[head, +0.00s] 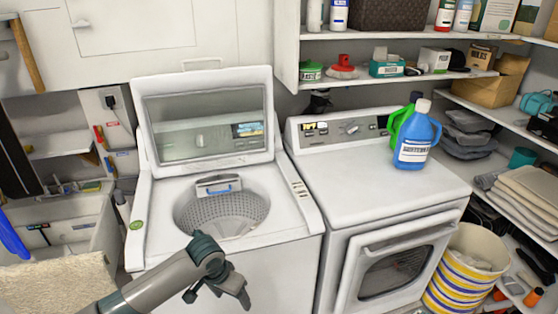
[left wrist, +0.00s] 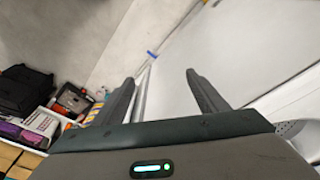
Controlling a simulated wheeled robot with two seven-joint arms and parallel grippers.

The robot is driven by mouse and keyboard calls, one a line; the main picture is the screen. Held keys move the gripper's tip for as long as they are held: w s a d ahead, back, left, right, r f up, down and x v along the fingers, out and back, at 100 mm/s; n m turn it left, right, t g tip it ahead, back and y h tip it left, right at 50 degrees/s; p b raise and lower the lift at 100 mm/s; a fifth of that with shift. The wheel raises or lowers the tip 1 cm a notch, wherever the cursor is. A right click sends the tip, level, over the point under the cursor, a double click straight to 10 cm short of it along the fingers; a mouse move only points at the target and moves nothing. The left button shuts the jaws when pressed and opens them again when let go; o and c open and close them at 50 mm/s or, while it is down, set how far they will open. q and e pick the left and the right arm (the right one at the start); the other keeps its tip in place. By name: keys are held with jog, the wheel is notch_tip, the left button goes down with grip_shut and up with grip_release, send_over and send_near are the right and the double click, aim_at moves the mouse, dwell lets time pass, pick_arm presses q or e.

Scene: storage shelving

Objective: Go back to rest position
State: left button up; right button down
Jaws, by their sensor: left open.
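My left gripper (head: 218,294) is in front of the open washing machine (head: 280,238), low in the head view. Its arm comes in from the bottom left. In the left wrist view its two fingers (left wrist: 160,92) stand apart with nothing between them, so it is open and empty. A pale wall and a white panel lie beyond the fingers. My right gripper is not in either view.
The washer's lid (head: 208,118) is up. A dryer (head: 385,190) stands to its right with a blue bottle (head: 416,140) on top. A striped basket (head: 463,272) is beside the dryer. Shelves (head: 420,78) and a sink counter (head: 75,215) flank the machines.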

pick_arm(q)
jog(key=s+a+f+n+t+b, duration=0.1)
jog(key=s+a+f+b, duration=0.15)
jog(key=f, duration=1.15)
jog(key=s+a+f+n+b, duration=0.1)
jog(key=a+f+n+b, duration=0.15)
jog(key=f, duration=1.05)
jog(key=s+a+f+b, duration=0.2)
jog(key=s+f, duration=0.6)
jog(key=f, duration=0.1)
jog(key=s+a+f+b, duration=0.1)
jog(key=s+a+f, duration=0.2)
jog(key=s+f, duration=0.5)
jog(key=s+f+b, duration=0.1)
jog(key=s+f, duration=0.4)
jog(key=s, duration=0.6)
jog(key=s+a+f+g+y+b, duration=0.1)
jog(key=s+f, duration=0.4)
jog(key=s, duration=0.6)
jog(key=s+a+f+b, duration=0.1)
jog(key=s+f+b, duration=0.1)
jog(key=s+f, duration=0.4)
jog(key=s, duration=0.5)
jog(key=shift+s+m+g+y, duration=0.15)
jog(key=shift+m+g+y, duration=0.15)
jog(key=shift+m+g, duration=0.1)
jog(key=shift+a, duration=0.1)
